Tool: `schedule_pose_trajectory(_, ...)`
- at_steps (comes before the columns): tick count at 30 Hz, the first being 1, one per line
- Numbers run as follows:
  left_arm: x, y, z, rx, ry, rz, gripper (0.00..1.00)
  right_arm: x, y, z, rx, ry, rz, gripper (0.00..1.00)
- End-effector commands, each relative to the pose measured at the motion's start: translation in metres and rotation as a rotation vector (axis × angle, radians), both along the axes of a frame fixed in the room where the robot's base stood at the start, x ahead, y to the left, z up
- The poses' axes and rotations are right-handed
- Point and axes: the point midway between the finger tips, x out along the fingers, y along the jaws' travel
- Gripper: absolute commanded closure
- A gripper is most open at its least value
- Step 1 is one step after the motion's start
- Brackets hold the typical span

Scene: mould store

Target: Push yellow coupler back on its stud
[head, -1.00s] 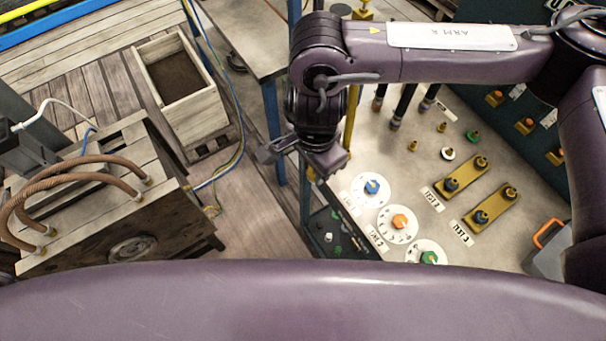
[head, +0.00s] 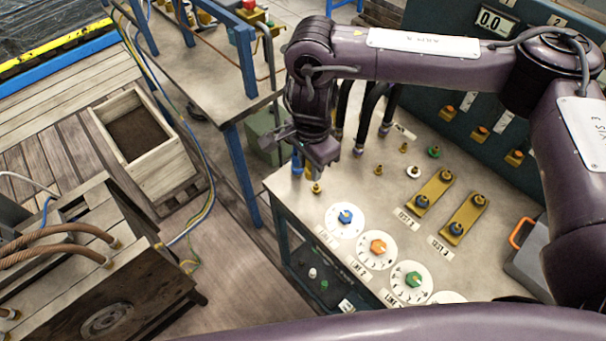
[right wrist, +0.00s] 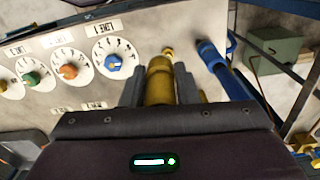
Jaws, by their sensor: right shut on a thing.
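My right gripper (head: 309,150) is above the near left corner of the pale bench top (head: 290,187). In the right wrist view its two fingers (right wrist: 160,88) are shut around the yellow coupler (right wrist: 159,82). The head view does not show the coupler clearly, as the gripper and arm cover that spot. A small brass stud (head: 316,188) stands on the bench near the gripper; a brass tip (right wrist: 168,52) shows just past the coupler in the right wrist view. I cannot tell whether coupler and stud touch. My left gripper is not in view.
A blue coupler (right wrist: 209,54) on a hose is close beside the gripper. Round dials with blue (head: 346,216), orange (head: 378,246) and green knobs lie along the bench front. Dark hoses (head: 366,115) rise behind. Brass plates (head: 464,219) lie to the right. A wooden box (head: 147,140) stands left.

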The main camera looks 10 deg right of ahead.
Motion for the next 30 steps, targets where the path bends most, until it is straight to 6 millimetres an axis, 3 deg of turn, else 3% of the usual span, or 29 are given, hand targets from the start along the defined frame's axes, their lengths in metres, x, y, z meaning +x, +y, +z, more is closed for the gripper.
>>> schedule_pose_trajectory(8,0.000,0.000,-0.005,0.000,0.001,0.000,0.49,0.026,-0.019,0.000,0.000,-0.001,-0.055,1.00)
schedule_pose_trajectory(9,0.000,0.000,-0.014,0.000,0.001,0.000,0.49,0.024,-0.018,-0.011,-0.001,0.001,-0.050,1.00)
schedule_pose_trajectory(21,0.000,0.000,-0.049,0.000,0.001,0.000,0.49,0.023,-0.017,-0.054,0.000,0.000,-0.047,1.00)
schedule_pose_trajectory(30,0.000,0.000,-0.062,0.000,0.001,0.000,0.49,0.024,-0.017,-0.069,0.000,-0.001,-0.047,1.00)
